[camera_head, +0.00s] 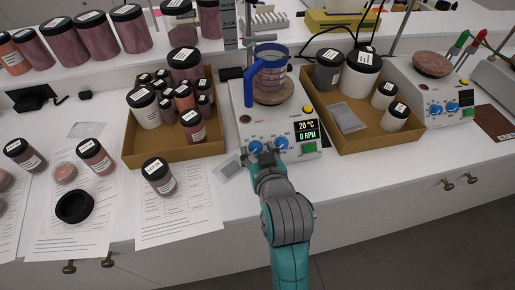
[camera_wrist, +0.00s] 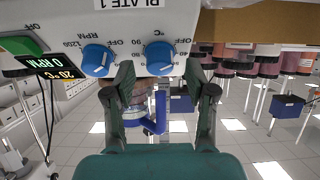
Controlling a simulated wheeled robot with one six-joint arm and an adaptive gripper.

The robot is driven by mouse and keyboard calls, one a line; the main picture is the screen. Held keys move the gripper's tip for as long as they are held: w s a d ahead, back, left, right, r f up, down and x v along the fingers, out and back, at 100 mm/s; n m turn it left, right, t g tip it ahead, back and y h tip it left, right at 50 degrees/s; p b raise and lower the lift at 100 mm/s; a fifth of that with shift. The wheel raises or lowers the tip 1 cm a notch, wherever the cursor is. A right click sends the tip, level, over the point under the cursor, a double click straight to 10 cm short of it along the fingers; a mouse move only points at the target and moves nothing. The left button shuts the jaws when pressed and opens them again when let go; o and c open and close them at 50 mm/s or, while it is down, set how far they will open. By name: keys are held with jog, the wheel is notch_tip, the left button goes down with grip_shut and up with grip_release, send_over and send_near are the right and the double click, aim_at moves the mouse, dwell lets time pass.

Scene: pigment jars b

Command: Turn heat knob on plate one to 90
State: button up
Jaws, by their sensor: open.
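Plate one (camera_head: 240,112) is a white hot plate with a glass vessel with a blue handle (camera_head: 251,85) on top. Its display (camera_head: 307,130) reads 20 °C and 0 RPM. The blue heat knob (camera_wrist: 159,58), marked °C, is at the front, left of the blue RPM knob (camera_wrist: 97,60) in the head view. The wrist view is upside down and shows the "PLATE 1" label. My gripper (camera_wrist: 159,70) is open, with one finger on each side of the heat knob; contact is unclear. In the head view my gripper (camera_head: 264,160) is at the panel.
A cardboard tray of jars (camera_head: 134,150) stands left of plate one, and another tray (camera_head: 370,140) stands right. A second hot plate (camera_head: 436,97) is farther right. A loose jar (camera_head: 159,176) and papers (camera_head: 185,215) lie front left. The bench front is clear beside my arm.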

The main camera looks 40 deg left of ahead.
jog(key=shift+w+a+f, duration=0.25)
jog(key=shift+w+a, duration=0.15)
jog(key=shift+a, duration=0.05)
grip_shut()
